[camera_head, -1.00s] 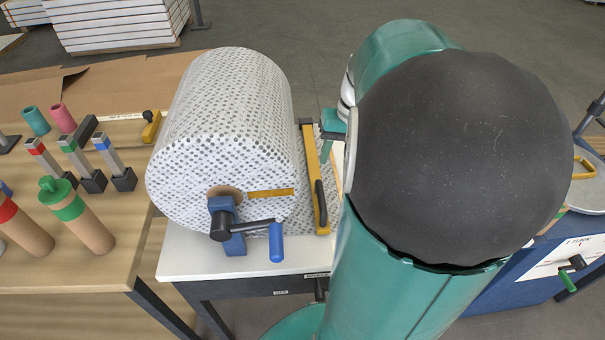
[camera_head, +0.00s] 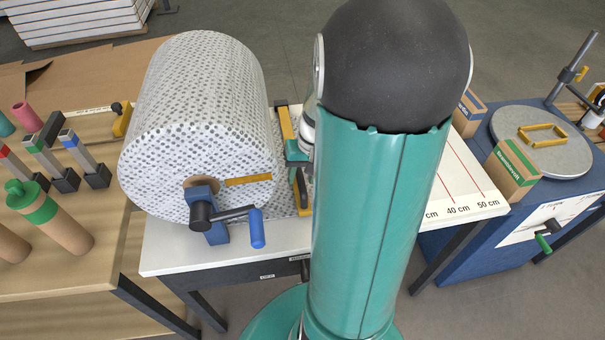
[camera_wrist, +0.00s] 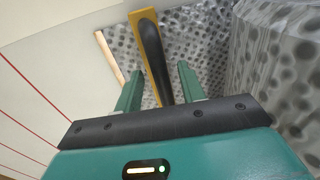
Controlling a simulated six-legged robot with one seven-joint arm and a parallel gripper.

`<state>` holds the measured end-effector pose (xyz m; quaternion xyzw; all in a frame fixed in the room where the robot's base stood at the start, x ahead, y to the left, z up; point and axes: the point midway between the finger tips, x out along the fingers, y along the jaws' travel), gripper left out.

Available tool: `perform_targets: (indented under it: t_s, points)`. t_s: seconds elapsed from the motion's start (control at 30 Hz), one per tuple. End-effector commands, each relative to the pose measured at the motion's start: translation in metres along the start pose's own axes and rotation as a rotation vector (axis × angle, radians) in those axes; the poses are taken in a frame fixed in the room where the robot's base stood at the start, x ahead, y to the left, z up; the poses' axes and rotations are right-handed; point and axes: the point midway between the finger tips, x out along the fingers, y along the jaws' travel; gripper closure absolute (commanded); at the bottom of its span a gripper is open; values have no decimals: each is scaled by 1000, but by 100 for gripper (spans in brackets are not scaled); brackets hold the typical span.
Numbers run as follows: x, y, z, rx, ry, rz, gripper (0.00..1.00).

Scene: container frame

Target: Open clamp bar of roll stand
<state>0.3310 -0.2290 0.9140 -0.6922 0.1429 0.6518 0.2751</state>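The roll stand holds a large roll of dotted wrap (camera_head: 195,130), with a blue-handled crank (camera_head: 257,228) at its near end. The yellow clamp bar (camera_head: 285,122) lies across the dotted sheet to the right of the roll, partly hidden by my arm. In the wrist view the clamp bar (camera_wrist: 146,30) carries a black handle (camera_wrist: 154,58). My gripper (camera_wrist: 159,88) is open, with one green finger on each side of the handle's lower part. I cannot tell whether the fingers touch it. In the head view my gripper (camera_head: 297,158) is at the bar, mostly hidden by my arm.
A white table (camera_head: 460,200) with red length marks extends right of the roll. A brown-green box (camera_head: 513,170) and a round turntable (camera_head: 540,138) stand further right. Left is a wooden table (camera_head: 85,265) with tubes and tools. The roll (camera_wrist: 275,70) is close on the gripper's right.

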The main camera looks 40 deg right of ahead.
Motion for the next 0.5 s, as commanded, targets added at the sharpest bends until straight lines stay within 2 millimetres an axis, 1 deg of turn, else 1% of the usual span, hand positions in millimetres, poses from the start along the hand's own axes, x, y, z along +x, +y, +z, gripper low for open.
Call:
perform_targets:
  t_s: [0.17,0.2,0.27,0.3,0.37,0.4,0.5]
  points:
    - [0,0,0,0,0,0,60]
    - [0,0,0,0,0,0,64]
    - [0,0,0,-1,0,0,76]
    - [0,0,0,-1,0,0,84]
    - [0,0,0,-1,0,0,96]
    - [0,0,0,-1,0,0,100]
    - [0,0,0,0,0,0,100]
